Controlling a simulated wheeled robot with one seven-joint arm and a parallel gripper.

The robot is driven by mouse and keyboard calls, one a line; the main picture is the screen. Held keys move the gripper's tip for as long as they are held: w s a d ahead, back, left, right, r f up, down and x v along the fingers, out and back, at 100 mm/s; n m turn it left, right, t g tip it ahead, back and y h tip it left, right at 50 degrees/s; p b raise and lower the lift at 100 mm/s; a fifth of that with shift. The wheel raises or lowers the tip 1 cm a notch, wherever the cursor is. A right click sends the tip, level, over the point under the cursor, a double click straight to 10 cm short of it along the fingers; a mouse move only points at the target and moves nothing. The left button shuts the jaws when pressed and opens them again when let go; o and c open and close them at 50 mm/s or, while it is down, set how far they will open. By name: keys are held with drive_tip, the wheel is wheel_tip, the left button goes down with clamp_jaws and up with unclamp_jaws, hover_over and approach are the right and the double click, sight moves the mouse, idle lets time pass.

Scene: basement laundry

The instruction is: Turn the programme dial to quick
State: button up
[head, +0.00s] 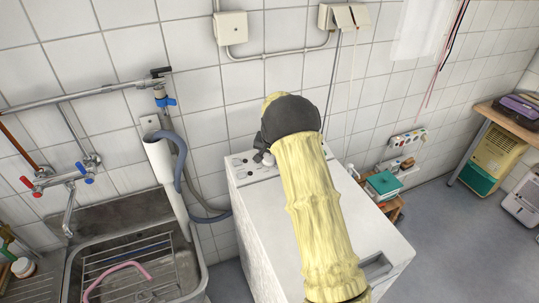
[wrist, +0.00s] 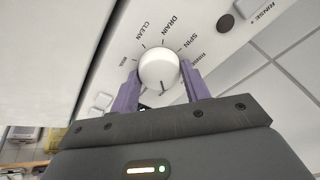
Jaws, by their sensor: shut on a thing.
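The programme dial (wrist: 157,66) is a round white knob on the washing machine's white panel in the wrist view. The labels CLEAN, DRAIN and SPIN stand around its upper side; smaller words at either side are too blurred to read, and I cannot make out "quick". A dark line on the knob points toward the bottom of the picture. My gripper (wrist: 160,73) has its two purple fingers on either side of the dial, shut on it.
A metal sink (head: 90,215) with a wire rack stands left of the machine. A grey hose (head: 180,165) runs between them. A small wooden stand with a green box (head: 383,184) is close on the right. Grey floor (head: 450,240) is free further right.

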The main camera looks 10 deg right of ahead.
idle(0.3)
drive_tip(key=o, duration=1)
drive_tip(key=shift+c, duration=0.2)
drive_tip(key=b+v, duration=0.1)
drive_tip(key=v, duration=1.6)
drive_tip(key=shift+r+b, duration=0.15)
drive_tip(key=shift+b, duration=0.2)
drive_tip(key=shift+s, duration=0.15)
drive_tip(key=s+f+n+p, duration=0.2)
drive_tip(key=s+n, duration=0.1)
drive_tip(key=s, duration=1.2)
drive_tip(key=s+f+n+g+p, duration=0.1)
drive_tip(key=s+f+n, duration=0.1)
drive_tip(key=s, duration=1.3)
drive_tip(key=shift+s+n+g+p, duration=0.2)
drive_tip(key=shift+n+g+p, duration=0.1)
drive_tip(key=shift+n+p, duration=0.1)
